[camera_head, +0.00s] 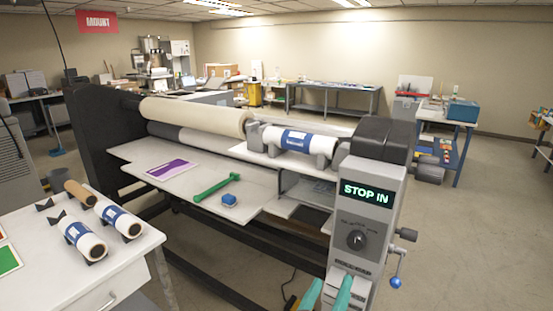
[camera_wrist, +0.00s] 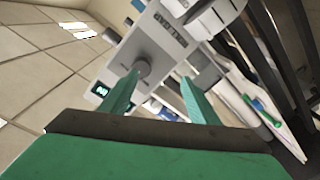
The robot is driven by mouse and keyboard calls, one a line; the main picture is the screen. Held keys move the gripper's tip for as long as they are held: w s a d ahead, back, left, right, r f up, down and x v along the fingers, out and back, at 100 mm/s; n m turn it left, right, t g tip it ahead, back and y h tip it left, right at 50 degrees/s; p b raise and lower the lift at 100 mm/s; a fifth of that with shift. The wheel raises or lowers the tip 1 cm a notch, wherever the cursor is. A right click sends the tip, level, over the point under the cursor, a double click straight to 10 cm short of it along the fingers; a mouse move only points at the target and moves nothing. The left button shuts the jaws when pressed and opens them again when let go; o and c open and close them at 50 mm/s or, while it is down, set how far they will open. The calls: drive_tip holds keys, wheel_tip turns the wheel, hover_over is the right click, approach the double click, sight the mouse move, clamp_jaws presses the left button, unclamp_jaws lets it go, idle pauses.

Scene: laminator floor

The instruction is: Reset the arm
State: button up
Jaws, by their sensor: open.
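My gripper (camera_head: 327,293) shows at the bottom of the head view as two teal fingers, in front of the laminator's grey control post (camera_head: 376,190). In the wrist view my gripper (camera_wrist: 158,92) has its two fingers spread apart with nothing between them. Beyond the fingers is the post's front with a round dark knob (camera_wrist: 143,66); the knob also shows in the head view (camera_head: 357,240). I cannot tell from these views how far the fingers are from the post.
A blue-labelled roll (camera_head: 300,141) sits above. A white side table (camera_head: 130,271) at left carries rolls. The floor at right is clear.

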drive_tip(key=s+a+f+n+y, duration=0.1)
drive_tip(key=s+a+f+y, duration=0.15)
drive_tip(key=s+f, duration=0.35)
drive_tip(key=s+a+f+y, duration=0.2)
drive_tip(key=s+a+f, duration=0.2)
drive_tip(key=f, duration=0.3)
drive_tip(key=s+a+f+n+y, duration=0.1)
drive_tip(key=s+a+f+y, duration=0.1)
drive_tip(key=s+a+f, duration=0.35)
drive_tip(key=s+a+f+m+y, duration=0.1)
drive_tip(key=s+f, duration=0.1)
drive_tip(key=s, duration=0.8)
drive_tip(key=s+f+m+y, duration=0.1)
drive_tip(key=s+f, duration=0.1)
drive_tip(key=s, duration=0.8)
drive_tip(key=shift+s+a+m, duration=0.2)
drive_tip(key=shift+a+m, duration=0.2)
